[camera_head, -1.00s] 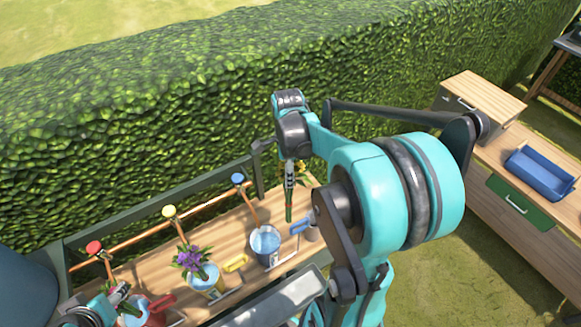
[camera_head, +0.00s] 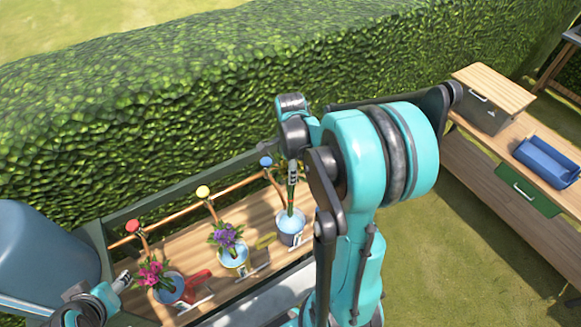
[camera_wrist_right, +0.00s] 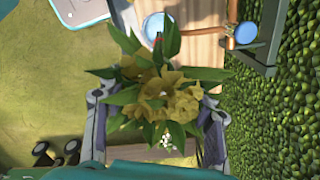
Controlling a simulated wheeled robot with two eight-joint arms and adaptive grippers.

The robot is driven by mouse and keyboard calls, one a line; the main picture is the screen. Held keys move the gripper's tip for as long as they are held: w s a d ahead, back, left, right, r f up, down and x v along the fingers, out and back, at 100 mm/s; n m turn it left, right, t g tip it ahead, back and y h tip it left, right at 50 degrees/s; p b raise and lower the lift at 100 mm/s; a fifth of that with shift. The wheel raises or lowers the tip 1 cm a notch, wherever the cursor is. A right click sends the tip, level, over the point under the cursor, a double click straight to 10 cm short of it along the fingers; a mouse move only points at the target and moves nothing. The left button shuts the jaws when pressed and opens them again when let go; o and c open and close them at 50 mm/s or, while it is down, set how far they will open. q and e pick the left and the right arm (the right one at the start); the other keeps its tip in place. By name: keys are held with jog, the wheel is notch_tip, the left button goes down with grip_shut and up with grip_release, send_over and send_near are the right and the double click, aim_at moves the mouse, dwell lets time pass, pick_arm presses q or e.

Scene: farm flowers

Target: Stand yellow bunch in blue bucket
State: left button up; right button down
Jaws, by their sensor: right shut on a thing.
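The yellow bunch (camera_wrist_right: 170,98) fills the middle of the right wrist view, its yellow blooms and green leaves between the fingers. My right gripper (camera_head: 292,178) is shut on it. In the head view its green stems (camera_head: 290,204) point down over the blue bucket's opening, and their lower ends seem to be inside it. How deep they reach, I cannot tell. The blue bucket (camera_head: 290,228) stands under the blue-knobbed tap and also shows partly behind the bunch in the right wrist view (camera_wrist_right: 154,28). My left gripper (camera_head: 121,283) is beside the pink bunch at lower left; its jaws are unclear.
A purple bunch (camera_head: 227,236) stands in the yellow-handled bucket (camera_head: 234,259). A pink bunch (camera_head: 152,273) stands in the red-handled bucket (camera_head: 170,290). Copper pipes with taps run behind them, before the hedge (camera_head: 200,120). A blue tray (camera_head: 547,160) lies on a right-hand bench.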

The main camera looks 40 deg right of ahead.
aim_at(291, 200)
notch_tip(291, 200, down, 3)
jog(key=shift+d+r+b, duration=0.1)
jog(key=shift+r+b, duration=0.1)
jog(key=shift+b, duration=0.6)
notch_tip(291, 200, down, 16)
jog(key=b, duration=1.4)
jog(key=shift+f, duration=0.15)
jog(key=shift+c, duration=2.4)
grip_release()
notch_tip(291, 200, up, 12)
